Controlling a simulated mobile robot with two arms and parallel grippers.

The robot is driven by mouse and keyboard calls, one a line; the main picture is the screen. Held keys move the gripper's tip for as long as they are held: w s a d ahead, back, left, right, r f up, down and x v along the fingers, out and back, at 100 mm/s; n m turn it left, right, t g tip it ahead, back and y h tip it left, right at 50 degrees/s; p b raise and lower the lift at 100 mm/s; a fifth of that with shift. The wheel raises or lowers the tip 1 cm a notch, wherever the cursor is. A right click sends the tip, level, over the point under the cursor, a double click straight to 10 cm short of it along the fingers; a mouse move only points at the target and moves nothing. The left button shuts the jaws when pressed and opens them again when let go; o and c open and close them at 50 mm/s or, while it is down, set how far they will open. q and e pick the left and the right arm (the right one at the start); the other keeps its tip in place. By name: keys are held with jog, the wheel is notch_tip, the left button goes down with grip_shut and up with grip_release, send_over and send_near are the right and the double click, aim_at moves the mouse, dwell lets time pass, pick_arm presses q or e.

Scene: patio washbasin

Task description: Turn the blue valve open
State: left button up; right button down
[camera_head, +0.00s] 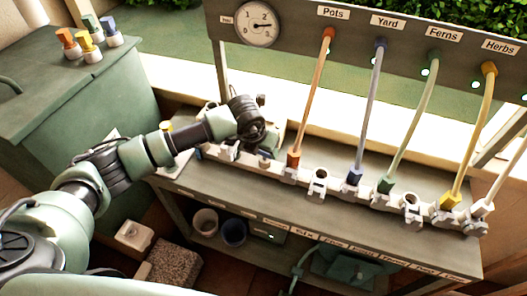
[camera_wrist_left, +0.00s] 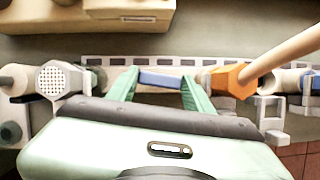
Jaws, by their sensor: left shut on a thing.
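The blue valve shows in the left wrist view as a short blue bar handle (camera_wrist_left: 162,80), lying crosswise between two green fingers. My left gripper (camera_wrist_left: 160,88) is shut on this handle, one finger at each end of it. In the head view my left gripper (camera_head: 262,140) is over the left part of the pipe manifold on the bench, left of the orange hose fitting. My wrist hides most of the fingers and the handle there. My right gripper is in neither view.
An orange fitting (camera_wrist_left: 230,80) with its hose stands close right of the fingers in the wrist view; a grey perforated fitting (camera_wrist_left: 52,80) is to the left. Several hoses rise to a labelled panel with a gauge (camera_head: 258,24). A green cabinet (camera_head: 60,90) stands left.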

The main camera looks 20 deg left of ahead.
pick_arm(q)
jog(key=shift+w+n+y+b, duration=0.1)
jog(key=shift+n+y+b, duration=0.25)
jog(key=shift+n, duration=0.55)
jog(key=shift+r, duration=0.1)
jog(key=o, duration=1.4)
jog(key=b+v, duration=0.2)
jog(key=v, duration=0.5)
jog(key=shift+r, duration=0.35)
jog(key=shift+d, duration=0.1)
